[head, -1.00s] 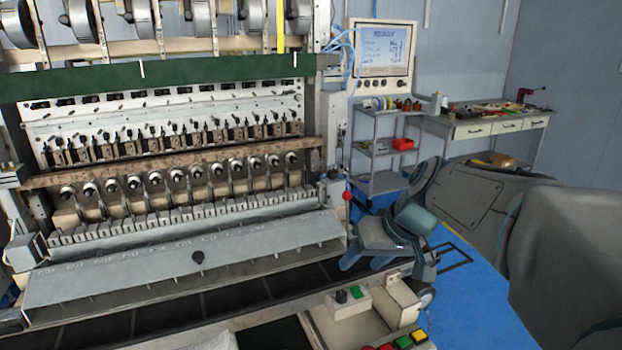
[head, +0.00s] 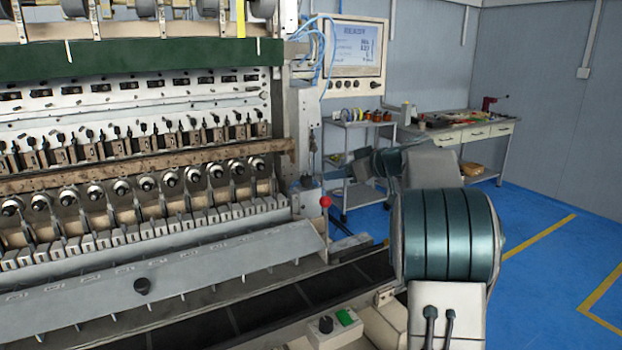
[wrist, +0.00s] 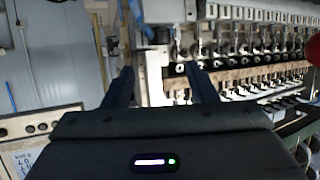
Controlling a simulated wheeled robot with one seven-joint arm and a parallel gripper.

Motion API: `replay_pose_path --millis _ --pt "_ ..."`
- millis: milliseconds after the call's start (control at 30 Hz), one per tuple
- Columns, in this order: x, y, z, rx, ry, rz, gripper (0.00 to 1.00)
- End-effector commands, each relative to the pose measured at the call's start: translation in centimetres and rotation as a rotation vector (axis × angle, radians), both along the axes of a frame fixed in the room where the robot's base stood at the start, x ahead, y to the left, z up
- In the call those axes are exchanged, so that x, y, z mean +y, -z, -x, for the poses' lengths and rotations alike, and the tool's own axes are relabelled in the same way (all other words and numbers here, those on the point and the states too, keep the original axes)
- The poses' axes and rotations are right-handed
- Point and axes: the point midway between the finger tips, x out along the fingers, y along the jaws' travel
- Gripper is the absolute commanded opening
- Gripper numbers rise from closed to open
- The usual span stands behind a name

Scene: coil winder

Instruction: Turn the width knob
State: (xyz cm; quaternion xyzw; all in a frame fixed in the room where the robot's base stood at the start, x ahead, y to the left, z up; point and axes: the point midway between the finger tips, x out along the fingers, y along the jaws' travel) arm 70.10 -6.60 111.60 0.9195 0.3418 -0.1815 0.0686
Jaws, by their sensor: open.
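My gripper (wrist: 158,76) is in the wrist view, its two dark fingers apart with nothing between them. Beyond them are the machine frame and its row of spindles. In the head view my arm reaches out on the right, and its far end is partly hidden behind its own links. Which knob is the width knob cannot be told. A black knob (head: 326,324) stands beside a green button on the front panel. Small dark knobs (head: 350,85) line the bottom of the screen box. My gripper touches none of them visibly.
The coil winder (head: 120,160) fills the left. A red ball-topped lever (head: 325,201) stands at its right end. The screen box (head: 352,52) hangs above a grey cart (head: 358,195). A workbench (head: 487,135) stands behind. Blue floor (head: 545,240) is clear on the right.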

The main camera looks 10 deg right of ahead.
Motion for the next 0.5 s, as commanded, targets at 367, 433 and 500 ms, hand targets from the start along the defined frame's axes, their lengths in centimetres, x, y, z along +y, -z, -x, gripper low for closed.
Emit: replay_pose_path --millis 367,433,500 --pt "4.7 3.0 -5.5 0.003 0.001 0.001 0.53" --pt "5.2 3.4 -6.2 0.003 0.002 0.001 0.53" --pt "5.6 3.7 -6.8 0.003 0.004 0.001 0.53"
